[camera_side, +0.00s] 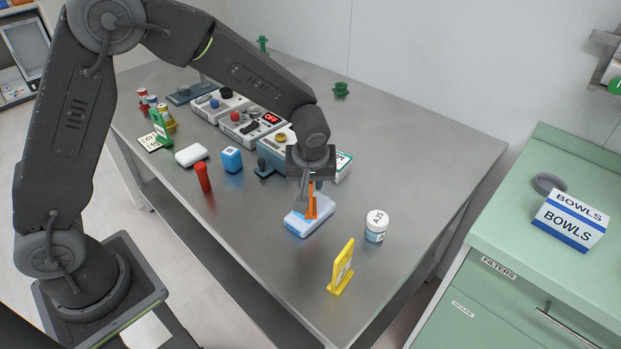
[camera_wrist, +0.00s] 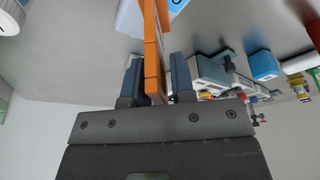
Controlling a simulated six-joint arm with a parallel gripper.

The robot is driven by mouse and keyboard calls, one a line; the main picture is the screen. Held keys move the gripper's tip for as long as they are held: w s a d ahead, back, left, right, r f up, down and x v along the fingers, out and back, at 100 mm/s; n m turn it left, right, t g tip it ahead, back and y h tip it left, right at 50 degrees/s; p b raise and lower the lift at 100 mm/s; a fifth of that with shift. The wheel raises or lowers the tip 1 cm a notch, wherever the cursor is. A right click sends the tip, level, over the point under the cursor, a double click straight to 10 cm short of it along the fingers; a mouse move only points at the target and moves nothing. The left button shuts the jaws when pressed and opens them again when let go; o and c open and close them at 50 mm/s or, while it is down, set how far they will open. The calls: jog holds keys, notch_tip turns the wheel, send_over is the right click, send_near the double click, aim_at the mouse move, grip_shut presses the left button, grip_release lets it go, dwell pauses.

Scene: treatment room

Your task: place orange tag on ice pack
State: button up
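The orange tag (camera_side: 311,204) is upright between the fingers of my gripper (camera_side: 311,184), which points down over the table. The wrist view shows the orange tag (camera_wrist: 153,55) between the two fingers of my gripper (camera_wrist: 156,82), which appear closed on it. The pale blue ice pack (camera_side: 298,227) lies flat on the metal table under the tag. Part of the ice pack (camera_wrist: 130,20) also shows at the top of the wrist view. The tag's lower end overlaps the ice pack in the side view; I cannot tell whether they touch.
A white-lidded jar (camera_side: 376,228) and a yellow tag stand (camera_side: 342,270) are right of the ice pack. A red bottle (camera_side: 204,178), blue cube (camera_side: 232,160) and white rounded block (camera_side: 191,155) are left. Devices (camera_side: 250,127) stand behind.

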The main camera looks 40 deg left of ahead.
jog(key=shift+o, duration=0.8)
jog(key=shift+r, duration=0.25)
jog(key=v, duration=1.2)
jog(key=s+a+r+m+t, duration=0.1)
jog(key=s+a+r+m, duration=0.1)
jog(key=s, duration=0.5)
jog(key=s+a+r+m+t+h, duration=0.1)
jog(key=s+a+r+m, duration=0.1)
jog(key=s+m, duration=0.2)
jog(key=s+a+r+m+t+h, duration=0.1)
jog(key=s+a+r+m, duration=0.1)
jog(key=s, duration=0.8)
jog(key=shift+a+r+m, duration=0.3)
jog(key=shift+a+m, duration=0.2)
jog(key=shift+a, duration=0.1)
